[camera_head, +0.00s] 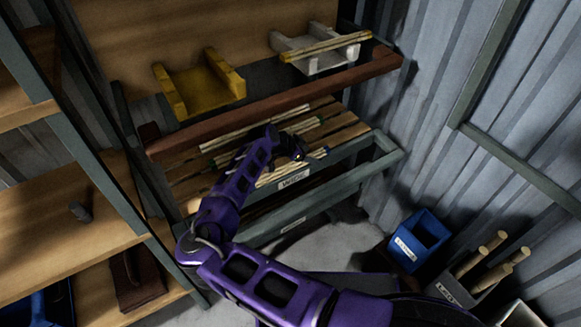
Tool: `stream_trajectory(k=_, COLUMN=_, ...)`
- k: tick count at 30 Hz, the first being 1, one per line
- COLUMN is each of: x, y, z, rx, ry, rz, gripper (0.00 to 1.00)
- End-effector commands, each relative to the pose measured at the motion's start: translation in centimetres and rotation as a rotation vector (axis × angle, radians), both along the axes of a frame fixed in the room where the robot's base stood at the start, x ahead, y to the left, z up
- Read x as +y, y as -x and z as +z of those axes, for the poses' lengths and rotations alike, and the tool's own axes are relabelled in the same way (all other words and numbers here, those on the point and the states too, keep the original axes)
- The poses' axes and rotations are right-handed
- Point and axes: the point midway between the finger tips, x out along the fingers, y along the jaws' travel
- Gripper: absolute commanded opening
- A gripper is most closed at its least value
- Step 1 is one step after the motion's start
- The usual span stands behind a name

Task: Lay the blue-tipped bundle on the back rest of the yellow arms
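The yellow arms (178,93) stand on the upper shelf, left of centre, with nothing lying across them. A pale bundle with a blue tip (323,153) lies on the slatted lower shelf, near its front edge. My purple arm hides part of it. My dark gripper (296,150) is over the slatted shelf, close to the blue tip. Its fingers are small and dark here, so I cannot tell whether they are open or touch the bundle.
White arms (318,66) on the upper shelf's right carry pale rods. Other bundles, one green-tipped (301,126), lie on the slats behind my gripper. The red-brown front rail (270,105) overhangs the slats. A blue bin (418,240) stands on the floor at right.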

Motion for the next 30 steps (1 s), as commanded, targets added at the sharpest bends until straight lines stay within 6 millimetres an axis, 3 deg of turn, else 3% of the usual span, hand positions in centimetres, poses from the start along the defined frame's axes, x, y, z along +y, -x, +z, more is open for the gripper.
stream_trajectory(k=2, x=0.0, y=0.0, z=0.0, rx=0.0, ry=0.0, rz=0.0, gripper=0.56)
stream_trajectory(k=11, x=0.0, y=0.0, z=0.0, rx=0.0, ry=0.0, rz=0.0, gripper=0.02)
stream_trajectory(k=23, x=0.1, y=0.0, z=0.3, rx=-0.001, ry=0.0, rz=-0.001, gripper=0.0)
stream_trajectory(k=30, x=0.1, y=0.0, z=2.6, rx=-0.002, ry=-0.004, rz=-0.001, gripper=0.0)
